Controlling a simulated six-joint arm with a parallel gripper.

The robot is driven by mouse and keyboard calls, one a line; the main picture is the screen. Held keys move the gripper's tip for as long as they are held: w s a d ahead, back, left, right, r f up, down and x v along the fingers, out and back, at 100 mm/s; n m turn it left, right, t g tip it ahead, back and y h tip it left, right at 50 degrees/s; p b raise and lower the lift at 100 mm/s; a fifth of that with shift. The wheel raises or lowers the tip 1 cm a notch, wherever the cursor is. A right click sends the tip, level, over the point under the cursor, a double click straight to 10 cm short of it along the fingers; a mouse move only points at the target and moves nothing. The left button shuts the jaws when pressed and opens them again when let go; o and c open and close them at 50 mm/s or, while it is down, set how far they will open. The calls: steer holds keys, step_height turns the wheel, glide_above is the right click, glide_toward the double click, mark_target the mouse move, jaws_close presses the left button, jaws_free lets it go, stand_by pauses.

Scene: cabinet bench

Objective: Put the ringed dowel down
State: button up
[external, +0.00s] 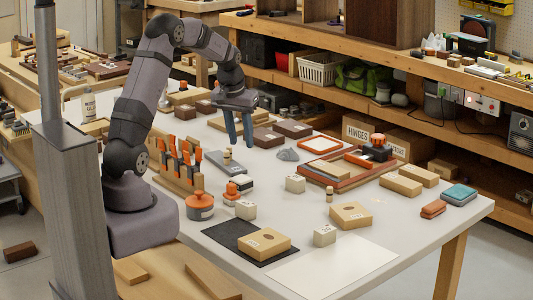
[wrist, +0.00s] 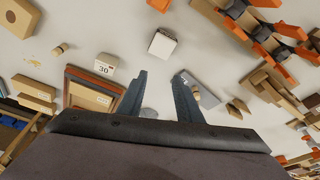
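A small pale wooden dowel (external: 228,156) stands on or against a grey metal plate (external: 232,168), just below my gripper in the external view. It also shows in the wrist view (wrist: 196,95), beside the right finger. A second small dowel (external: 329,194) stands on the bench towards the front; the wrist view shows it at upper left (wrist: 60,49). I cannot tell for certain which is the ringed one. My gripper (external: 240,143) points down above the bench with its fingers apart. The wrist view shows no held object between the fingertips (wrist: 160,74).
An orange-handled clamp rack (external: 178,172) stands left of the plate. A grey lump (external: 288,155), a block marked 30 (wrist: 105,65) and a white-topped box (wrist: 162,43) lie nearby. A wooden framed tray (external: 340,180) is at right. A white sheet (external: 330,268) lies bare in front.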

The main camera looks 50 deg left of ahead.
steer(key=s+d+f+m+g, duration=0.1)
steer(key=s+d+f+m, duration=0.1)
steer(key=s+d, duration=0.7)
steer(key=s+d+f+m+g+h, duration=0.1)
steer(key=s+d+f+m, duration=0.1)
steer(key=s+d, duration=0.7)
steer(key=s, duration=0.7)
steer(key=shift+g, duration=0.4)
step_height(320, 180, up, 2)
steer(key=p, duration=0.2)
steer(key=shift+r+p, duration=0.25)
steer(key=shift+p, duration=0.15)
